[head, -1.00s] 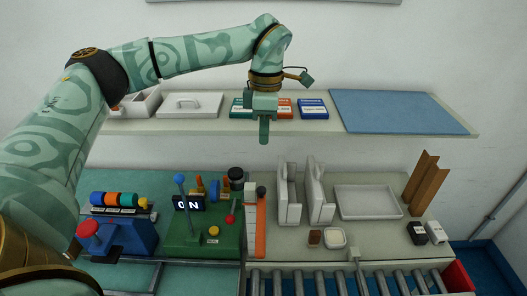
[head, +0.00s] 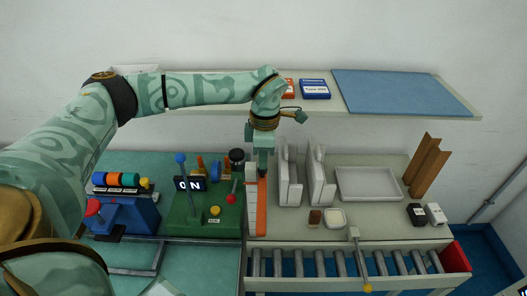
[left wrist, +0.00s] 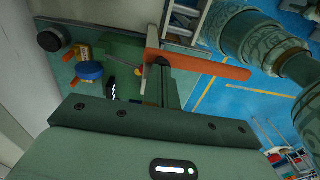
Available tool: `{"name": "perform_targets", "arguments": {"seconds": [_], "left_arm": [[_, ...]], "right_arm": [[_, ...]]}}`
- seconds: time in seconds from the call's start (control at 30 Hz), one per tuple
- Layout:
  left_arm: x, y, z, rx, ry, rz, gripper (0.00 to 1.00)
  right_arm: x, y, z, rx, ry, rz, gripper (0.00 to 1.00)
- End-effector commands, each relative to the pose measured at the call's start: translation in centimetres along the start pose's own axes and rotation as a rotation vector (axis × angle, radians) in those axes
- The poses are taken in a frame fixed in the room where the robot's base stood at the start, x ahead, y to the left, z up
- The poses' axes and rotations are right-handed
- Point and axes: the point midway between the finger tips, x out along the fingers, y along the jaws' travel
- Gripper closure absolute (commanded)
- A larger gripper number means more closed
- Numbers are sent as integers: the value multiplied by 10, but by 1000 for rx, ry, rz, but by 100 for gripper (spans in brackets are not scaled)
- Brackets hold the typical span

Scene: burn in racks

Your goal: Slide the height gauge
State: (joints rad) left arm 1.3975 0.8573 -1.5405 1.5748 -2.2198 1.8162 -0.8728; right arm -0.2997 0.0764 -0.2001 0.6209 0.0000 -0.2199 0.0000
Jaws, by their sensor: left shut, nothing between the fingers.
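The height gauge stands between the green panel and the grey upright holders, with a white scale (head: 251,208) beside an orange bar (head: 262,207). Its orange bar also shows in the left wrist view (left wrist: 205,66). My left gripper (head: 263,172) points down at the far, upper end of the gauge, its fingers shut and empty. In the left wrist view the shut fingers (left wrist: 164,68) overlap the orange bar; I cannot tell if they touch it. The gauge's dark knob is hidden behind the gripper. My right gripper is out of view.
A green panel (head: 188,225) with levers and an ON display is just left of the gauge. Grey upright holders (head: 317,180) stand close on the right, beside a white tray (head: 368,183). A shelf (head: 210,121) hangs behind; rollers (head: 315,262) run in front.

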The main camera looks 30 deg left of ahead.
Motion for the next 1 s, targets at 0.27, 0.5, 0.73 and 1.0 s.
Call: {"name": "perform_targets", "arguments": {"seconds": [0.27,0.5,0.73,1.0], "left_arm": [[1,0,0,0,0,-1,100],[36,2,1,1,3,-3,100],[47,3,2,0,0,-1,100],[42,2,2,0,0,0,100]], "right_arm": [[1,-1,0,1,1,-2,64],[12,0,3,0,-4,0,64],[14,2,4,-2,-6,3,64],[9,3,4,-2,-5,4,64]]}}
